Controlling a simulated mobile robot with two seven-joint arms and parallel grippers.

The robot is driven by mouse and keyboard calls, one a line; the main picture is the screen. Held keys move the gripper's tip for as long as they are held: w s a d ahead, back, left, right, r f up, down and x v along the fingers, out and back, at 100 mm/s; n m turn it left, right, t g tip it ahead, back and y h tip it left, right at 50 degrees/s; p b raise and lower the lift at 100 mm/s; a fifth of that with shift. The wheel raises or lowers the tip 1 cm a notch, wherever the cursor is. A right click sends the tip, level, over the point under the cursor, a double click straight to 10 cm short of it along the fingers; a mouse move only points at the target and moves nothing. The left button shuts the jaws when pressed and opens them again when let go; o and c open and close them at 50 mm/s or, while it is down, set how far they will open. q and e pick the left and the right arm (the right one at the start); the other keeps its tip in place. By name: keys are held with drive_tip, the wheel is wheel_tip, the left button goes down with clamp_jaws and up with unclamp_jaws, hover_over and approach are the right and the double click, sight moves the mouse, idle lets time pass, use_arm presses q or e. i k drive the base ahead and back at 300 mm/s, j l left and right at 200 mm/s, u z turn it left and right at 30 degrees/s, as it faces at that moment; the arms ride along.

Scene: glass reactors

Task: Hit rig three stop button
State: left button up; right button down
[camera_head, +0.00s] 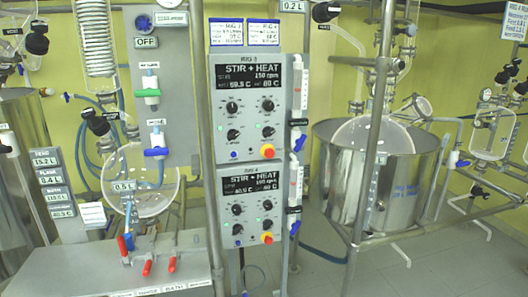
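The rig 3 control box (247,110) is the upper of two grey panels in the middle of the head view. Its black display (246,76) reads STIR + HEAT, 150 rpm. Below it are several black knobs and small green lights. Its red stop button (267,151) on a yellow base sits at the lower right of this panel, unobstructed. The similar rig 4 panel (247,205) hangs directly below, with its own red button (267,238) at its lower right. Neither of my grippers shows in this view.
A steel bench (130,275) with red-handled levers stands at lower left under a round glass flask (145,183). Valves and tubes run along the right of the panels. A large steel vessel (385,180) stands behind an upright pole at right. Grey floor is clear at lower right.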

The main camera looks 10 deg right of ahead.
sight(269, 153)
drive_tip(key=i+j, duration=0.25)
drive_tip(key=i, duration=0.25)
drive_tip(key=i+j+z, duration=0.1)
drive_tip(key=i+j, duration=0.2)
drive_tip(key=i, duration=0.2)
